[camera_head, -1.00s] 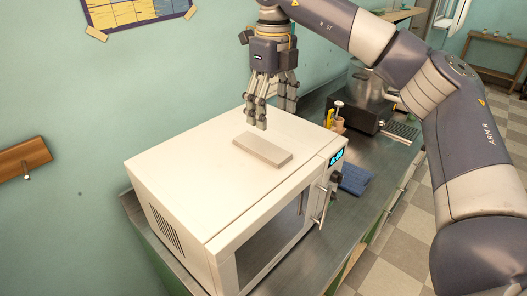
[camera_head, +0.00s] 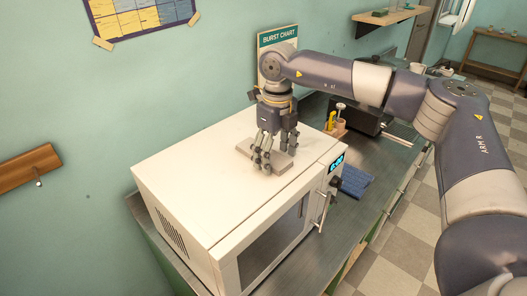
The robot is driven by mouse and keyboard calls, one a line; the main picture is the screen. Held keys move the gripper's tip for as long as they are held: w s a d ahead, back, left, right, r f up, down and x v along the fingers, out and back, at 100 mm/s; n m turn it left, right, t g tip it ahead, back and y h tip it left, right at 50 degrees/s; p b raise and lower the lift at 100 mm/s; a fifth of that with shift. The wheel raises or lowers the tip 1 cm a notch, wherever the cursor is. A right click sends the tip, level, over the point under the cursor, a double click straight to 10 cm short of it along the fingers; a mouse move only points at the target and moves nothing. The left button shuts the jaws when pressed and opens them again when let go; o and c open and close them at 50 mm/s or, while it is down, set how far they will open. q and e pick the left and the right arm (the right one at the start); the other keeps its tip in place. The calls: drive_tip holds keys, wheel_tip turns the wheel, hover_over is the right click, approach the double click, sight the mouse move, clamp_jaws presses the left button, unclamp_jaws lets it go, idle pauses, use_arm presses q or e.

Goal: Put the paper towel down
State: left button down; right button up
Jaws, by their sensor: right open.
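A flat, pale grey rectangular slab (camera_head: 283,162), which may be the folded paper towel, lies on top of the white microwave oven (camera_head: 205,180). My right gripper (camera_head: 266,160) is directly above it, pointing down, with its fingers open around the slab's middle. The fingers cover part of the slab, and I cannot tell whether they touch it. My left gripper is not in view.
The microwave stands on a metal counter (camera_head: 345,215) against the green wall. A folded blue cloth (camera_head: 355,181) lies right of it. A holder with a yellow item (camera_head: 332,121) stands behind. The microwave's front-left top is clear.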

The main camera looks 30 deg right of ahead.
drive_tip(key=c, duration=0.9)
drive_tip(key=shift+o, duration=0.2)
drive_tip(key=shift+a+r, duration=0.1)
